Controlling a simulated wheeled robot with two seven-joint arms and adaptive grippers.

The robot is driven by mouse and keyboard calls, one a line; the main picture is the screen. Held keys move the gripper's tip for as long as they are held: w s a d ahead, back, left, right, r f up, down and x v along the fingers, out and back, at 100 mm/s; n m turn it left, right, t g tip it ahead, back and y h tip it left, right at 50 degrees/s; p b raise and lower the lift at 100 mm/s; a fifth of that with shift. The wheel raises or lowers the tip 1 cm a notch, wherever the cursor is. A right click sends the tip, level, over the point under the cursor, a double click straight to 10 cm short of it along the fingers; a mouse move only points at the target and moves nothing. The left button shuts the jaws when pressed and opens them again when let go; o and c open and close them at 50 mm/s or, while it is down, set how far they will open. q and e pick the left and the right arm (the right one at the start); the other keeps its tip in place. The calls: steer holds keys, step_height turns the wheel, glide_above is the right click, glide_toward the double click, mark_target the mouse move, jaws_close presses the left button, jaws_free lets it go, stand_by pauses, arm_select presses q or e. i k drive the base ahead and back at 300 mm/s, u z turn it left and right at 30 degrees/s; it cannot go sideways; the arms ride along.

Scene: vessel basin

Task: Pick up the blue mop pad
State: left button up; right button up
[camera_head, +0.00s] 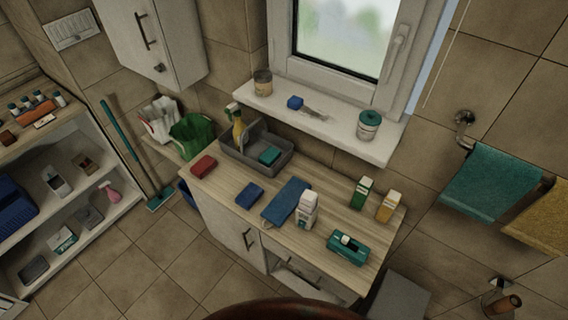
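A flat, long blue pad (284,203), which looks like the blue mop pad, lies on the wooden counter top (222,187), near its middle. A white bottle (306,211) stands close by its right side and seems to overlap its edge in the picture. A smaller, thicker blue block (249,194), like a sponge, lies just left of the pad, with a gap of bare wood between them. Neither of my grippers shows in the head view.
A grey caddy (240,159) stands behind the pad and a red block (203,166) lies at the left. A green carton (362,192), a yellow carton (388,206) and a teal box (347,250) are at the right. The window sill (345,133) overhangs the back.

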mark_target(282, 206)
steer(key=k, duration=0.5)
steer(key=u, duration=1.9)
steer(key=i, duration=2.25)
steer(key=z, duration=2.65)
